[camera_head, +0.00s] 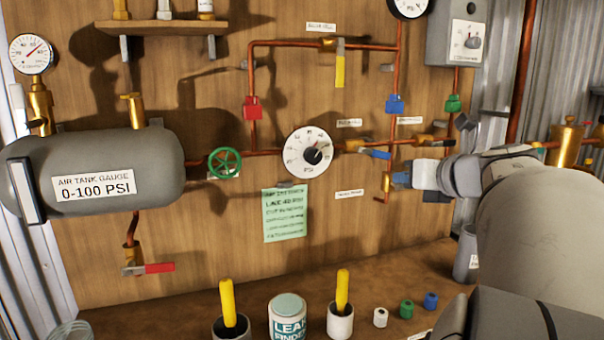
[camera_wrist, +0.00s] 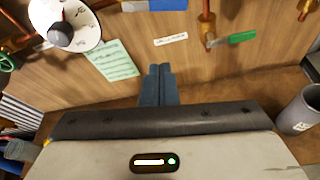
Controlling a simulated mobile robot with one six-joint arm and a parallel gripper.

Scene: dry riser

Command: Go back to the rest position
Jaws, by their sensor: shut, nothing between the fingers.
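My arm reaches in from the right in the head view. My gripper (camera_head: 401,180) is in front of the wooden panel (camera_head: 345,235), right of the white round gauge (camera_head: 308,152) and just below the blue-handled valve (camera_head: 376,154). In the wrist view my gripper (camera_wrist: 157,72) shows its two blue-grey fingers together, with nothing between them. The fingers point at the panel, below a white label (camera_wrist: 171,39). I cannot tell whether the fingertips touch the panel or a pipe.
A grey air tank (camera_head: 98,172) and a green valve wheel (camera_head: 224,163) are on the left. The shelf below holds cups with yellow-handled tools, a leak finder can (camera_head: 288,318) and small coloured caps. A grey cup (camera_wrist: 298,111) stands at right. Copper pipes cross the panel.

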